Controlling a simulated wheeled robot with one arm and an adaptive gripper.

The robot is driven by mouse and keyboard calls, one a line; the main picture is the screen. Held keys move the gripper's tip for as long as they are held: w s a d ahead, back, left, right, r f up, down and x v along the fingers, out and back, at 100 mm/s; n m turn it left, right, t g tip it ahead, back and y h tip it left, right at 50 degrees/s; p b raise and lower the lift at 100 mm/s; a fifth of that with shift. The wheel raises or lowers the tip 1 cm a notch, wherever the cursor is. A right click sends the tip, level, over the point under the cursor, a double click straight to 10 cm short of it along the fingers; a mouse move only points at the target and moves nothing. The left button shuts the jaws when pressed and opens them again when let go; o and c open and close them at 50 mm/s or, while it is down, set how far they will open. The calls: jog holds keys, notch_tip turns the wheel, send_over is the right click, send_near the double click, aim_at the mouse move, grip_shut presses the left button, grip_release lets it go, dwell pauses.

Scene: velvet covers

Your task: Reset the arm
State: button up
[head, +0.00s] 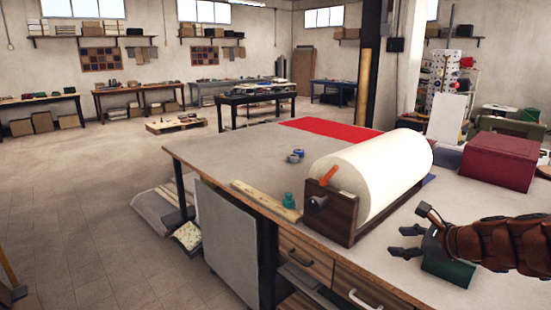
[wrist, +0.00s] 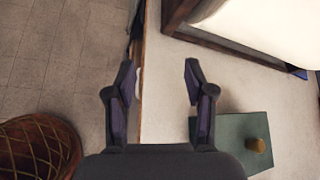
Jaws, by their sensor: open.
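My gripper (head: 402,241) reaches in from the right in the head view, over the front part of the large work table (head: 235,165). Its two fingers are spread apart with nothing between them. In the wrist view the open fingers (wrist: 159,66) straddle the table's edge, with floor to the left and tabletop to the right. A dark green box (head: 450,271) lies on the table below my gripper. It also shows in the wrist view (wrist: 225,130), right of the fingers, with a brass-coloured knob on top.
A big cream roll (head: 375,170) in a dark wooden holder (head: 330,212) stands just beyond my gripper. A dark red box (head: 500,160) sits at the right. A wooden strip (head: 265,200) and small teal item (head: 288,201) lie near the edge. Floor (head: 90,200) at left is largely clear.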

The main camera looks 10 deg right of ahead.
jog(key=s+a+f+n+g, duration=0.1)
jog(key=s+a+n+g, duration=0.1)
jog(key=s+a+n, duration=0.4)
jog(key=s+a+f+n+g+y, duration=0.1)
jog(key=s+a+n+g, duration=0.15)
jog(key=a, duration=0.55)
jog(key=s+a+f+n+g, duration=0.2)
jog(key=s+a+n+g, duration=0.15)
jog(key=a+n, duration=0.35)
jog(key=s+f+n+g+h+p, duration=0.1)
jog(key=s+f+n+g+h, duration=0.2)
jog(key=s+n, duration=0.7)
jog(key=s+g+h, duration=0.1)
jog(key=s+h, duration=0.1)
jog(key=s, duration=0.8)
jog(key=shift+d+g+p, duration=0.3)
jog(key=shift+d+p, duration=0.05)
jog(key=shift+d, duration=0.05)
jog(key=shift+f+n, duration=0.1)
jog(key=shift+n, duration=0.15)
